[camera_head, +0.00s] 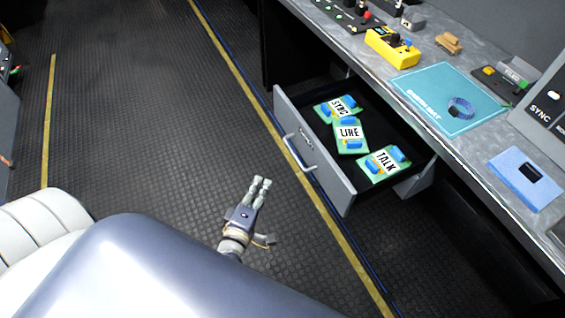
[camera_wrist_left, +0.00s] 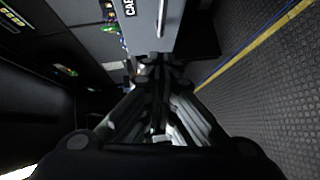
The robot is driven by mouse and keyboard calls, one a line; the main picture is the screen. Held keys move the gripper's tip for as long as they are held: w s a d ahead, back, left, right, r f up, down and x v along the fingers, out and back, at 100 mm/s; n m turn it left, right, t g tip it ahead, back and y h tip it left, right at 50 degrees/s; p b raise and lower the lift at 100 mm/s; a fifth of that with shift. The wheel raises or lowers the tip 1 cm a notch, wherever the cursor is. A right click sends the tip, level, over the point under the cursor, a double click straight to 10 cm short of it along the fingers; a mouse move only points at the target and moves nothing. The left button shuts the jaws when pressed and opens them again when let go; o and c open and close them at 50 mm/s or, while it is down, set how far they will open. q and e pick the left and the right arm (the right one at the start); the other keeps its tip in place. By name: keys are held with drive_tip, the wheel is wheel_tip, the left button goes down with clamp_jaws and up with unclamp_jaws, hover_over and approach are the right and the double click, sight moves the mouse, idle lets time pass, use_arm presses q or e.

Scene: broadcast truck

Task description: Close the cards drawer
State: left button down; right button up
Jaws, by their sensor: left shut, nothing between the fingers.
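The cards drawer (camera_head: 314,164) stands pulled out under the desk in the head view. Its grey front faces left and carries a bar handle (camera_head: 299,152). My right gripper is not in view.
The desk top (camera_head: 412,78) above the drawer holds a yellow device (camera_head: 392,47), a teal mat (camera_head: 447,97) with a dark blue ring (camera_head: 461,108), and a blue pad (camera_head: 525,178). The dark floor (camera_head: 150,110) left of the drawer is clear.

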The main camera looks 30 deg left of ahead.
use_arm(q)
drive_tip(key=w+d+f+p, duration=0.1)
drive_tip(key=w+f, duration=0.1)
drive_tip(key=w, duration=0.9)
drive_tip(key=shift+w, duration=0.25)
drive_tip(key=shift+d, duration=0.1)
